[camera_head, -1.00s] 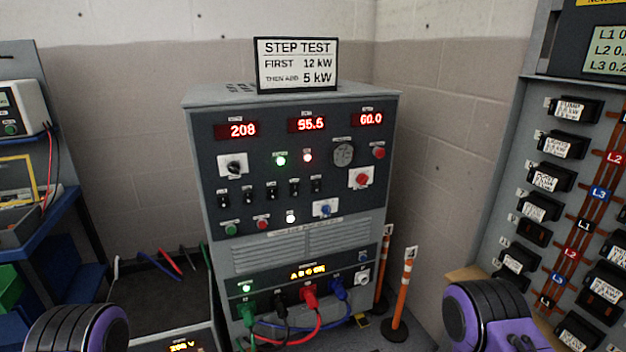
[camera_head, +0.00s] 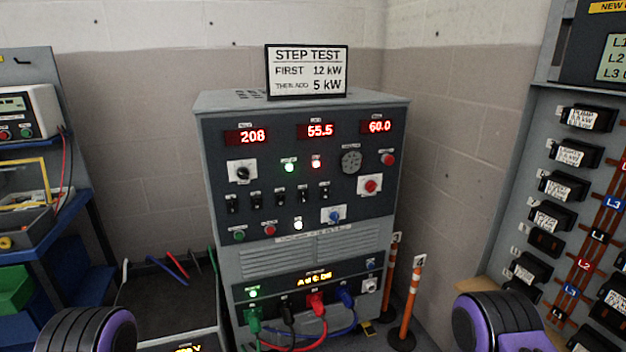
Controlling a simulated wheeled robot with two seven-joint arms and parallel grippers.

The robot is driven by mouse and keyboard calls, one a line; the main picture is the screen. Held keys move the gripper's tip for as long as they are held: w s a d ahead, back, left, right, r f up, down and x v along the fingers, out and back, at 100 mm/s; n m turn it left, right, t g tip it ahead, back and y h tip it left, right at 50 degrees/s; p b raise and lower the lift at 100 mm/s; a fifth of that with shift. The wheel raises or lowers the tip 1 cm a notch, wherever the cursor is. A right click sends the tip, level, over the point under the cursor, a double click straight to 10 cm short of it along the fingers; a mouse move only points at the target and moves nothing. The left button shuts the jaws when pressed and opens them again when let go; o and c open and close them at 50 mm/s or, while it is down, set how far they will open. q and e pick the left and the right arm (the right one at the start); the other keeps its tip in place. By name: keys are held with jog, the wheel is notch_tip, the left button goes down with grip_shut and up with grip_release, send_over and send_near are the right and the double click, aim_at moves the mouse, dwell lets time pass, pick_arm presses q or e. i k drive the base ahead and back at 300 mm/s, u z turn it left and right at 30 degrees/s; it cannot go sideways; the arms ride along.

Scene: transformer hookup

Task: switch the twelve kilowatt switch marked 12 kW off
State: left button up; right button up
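A grey load cabinet (camera_head: 219,180) stands in the middle against the wall. Its dark front carries a row of several small black toggle switches (camera_head: 280,198) with tiny labels. The labels are too small to read, so I cannot tell which switch is marked 12 kW or how each is set. Red displays (camera_head: 317,130) above read 208, 55.5 and 60.0. A green lamp (camera_head: 289,167) and a red lamp (camera_head: 316,163) are lit. Only purple and black parts of my arms show at the bottom left and bottom right. Neither gripper is in view.
A sign (camera_head: 307,71) on top reads STEP TEST, first 12 kW, then add 5 kW. Coloured cables (camera_head: 318,330) hang from the cabinet's lower sockets. Orange and white posts (camera_head: 412,295) stand to its right. A breaker panel (camera_head: 531,140) is at right, blue shelving (camera_head: 60,225) at left.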

aim_at(325, 194)
jog(key=k, duration=0.65)
jog(key=z, duration=0.3)
jog(key=i, duration=1.5)
jog(key=u, duration=0.75)
